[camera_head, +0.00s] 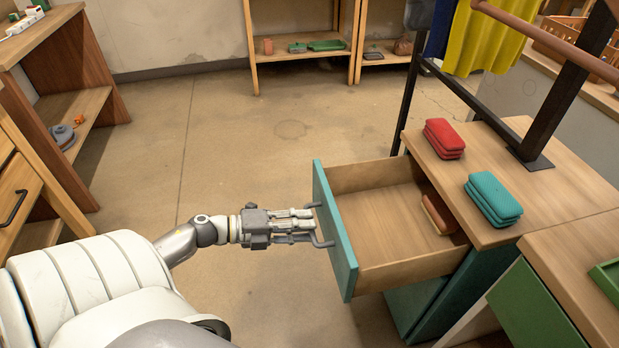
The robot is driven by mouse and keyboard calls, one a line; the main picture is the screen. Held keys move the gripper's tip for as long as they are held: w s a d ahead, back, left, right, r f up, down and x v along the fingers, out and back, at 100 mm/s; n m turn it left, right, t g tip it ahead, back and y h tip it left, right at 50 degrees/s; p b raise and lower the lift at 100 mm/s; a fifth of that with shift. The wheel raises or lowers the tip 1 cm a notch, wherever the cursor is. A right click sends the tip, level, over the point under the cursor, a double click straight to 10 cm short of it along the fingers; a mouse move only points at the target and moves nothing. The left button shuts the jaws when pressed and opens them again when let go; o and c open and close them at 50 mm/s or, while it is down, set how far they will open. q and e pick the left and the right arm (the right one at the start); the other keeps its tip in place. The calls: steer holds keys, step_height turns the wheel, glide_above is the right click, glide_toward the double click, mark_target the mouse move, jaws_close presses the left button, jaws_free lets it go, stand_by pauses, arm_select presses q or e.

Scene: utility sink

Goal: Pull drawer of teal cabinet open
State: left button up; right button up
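The teal cabinet (463,290) stands at the right with a wooden top. Its upper drawer (385,222) is pulled well out to the left, showing its bare wooden inside. A brown and red item (437,214) lies at the drawer's inner end. The drawer's teal front (335,232) carries a dark handle (321,243). My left gripper (312,225) is at the handle, its fingers reaching to the drawer front. Whether the fingers are closed around the handle is too small to tell. My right gripper is not in view.
Folded red (444,138) and teal (493,198) cloths lie on the cabinet top. A dark metal rack frame (560,90) rises from it. A green-fronted cabinet (530,308) stands at the lower right. Wooden shelves (300,62) stand at the back. The middle floor is clear.

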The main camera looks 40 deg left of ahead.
arm_select(q)
steer(key=v, duration=0.9)
steer(key=shift+s+a, duration=0.15)
steer(key=shift+s, duration=0.15)
steer(key=shift+r, duration=0.1)
